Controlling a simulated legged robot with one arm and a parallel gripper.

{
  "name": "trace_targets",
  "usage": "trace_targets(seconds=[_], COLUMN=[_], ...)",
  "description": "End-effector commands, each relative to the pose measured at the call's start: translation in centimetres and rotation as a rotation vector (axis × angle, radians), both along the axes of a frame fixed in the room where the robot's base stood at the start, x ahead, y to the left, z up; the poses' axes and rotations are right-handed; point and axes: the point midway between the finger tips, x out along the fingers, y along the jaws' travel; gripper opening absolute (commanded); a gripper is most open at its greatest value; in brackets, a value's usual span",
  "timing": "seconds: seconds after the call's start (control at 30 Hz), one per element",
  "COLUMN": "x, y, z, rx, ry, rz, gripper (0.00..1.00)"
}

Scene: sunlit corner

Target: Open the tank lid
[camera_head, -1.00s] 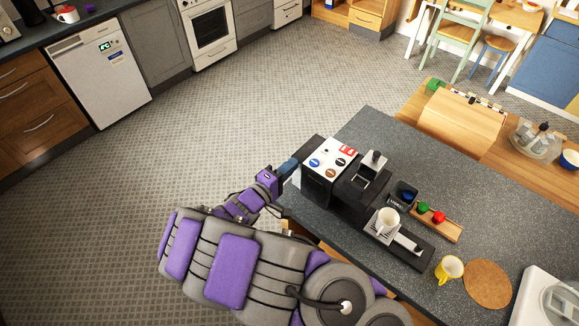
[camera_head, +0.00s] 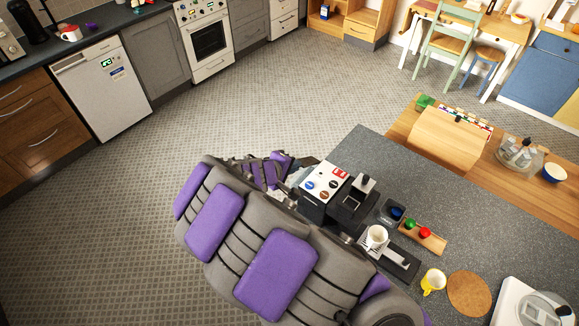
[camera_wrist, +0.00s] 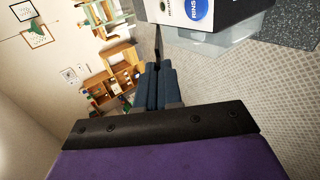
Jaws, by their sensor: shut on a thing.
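The coffee machine (camera_head: 326,179) stands on the grey counter, with a white top that bears round labels. Its clear water tank (camera_wrist: 222,50) shows beside the machine in the wrist view. My gripper (camera_wrist: 158,68) has its two blue-grey fingers close together, shut on a thin dark piece, which looks like the tank lid (camera_wrist: 157,42). This piece stands up edge-on between the fingertips, left of the tank. In the head view my arm covers most of the gripper, beside the machine's left side.
A white cup (camera_head: 376,237) sits on the machine's drip tray. A wooden tray with a green and a red piece (camera_head: 426,234), a yellow mug (camera_head: 433,281) and a round cork mat (camera_head: 469,294) are to the right. The floor left of the counter is clear.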

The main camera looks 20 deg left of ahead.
Motion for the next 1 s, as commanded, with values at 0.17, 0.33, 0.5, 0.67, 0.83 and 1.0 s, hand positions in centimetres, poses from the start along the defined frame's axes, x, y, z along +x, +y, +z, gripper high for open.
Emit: trace_targets(seconds=[0.17, 0.33, 0.5, 0.67, 0.83, 1.0], x=[1.2, 2.2, 3.0, 3.7, 4.4, 5.4], y=[-0.5, -0.8, -1.0, -1.3, -1.8, -2.2], z=[2.4, 3.2, 3.8, 4.3, 4.7, 5.2], rx=[0.054, 0.091, 0.117, 0.138, 0.133, 0.132], ry=[0.119, 0.207, 0.267, 0.318, 0.317, 0.318], rz=[-0.002, -0.001, 0.003, 0.001, 0.002, 0.001], gripper=[0.0, 0.0, 0.0, 0.0, 0.0, 0.0])
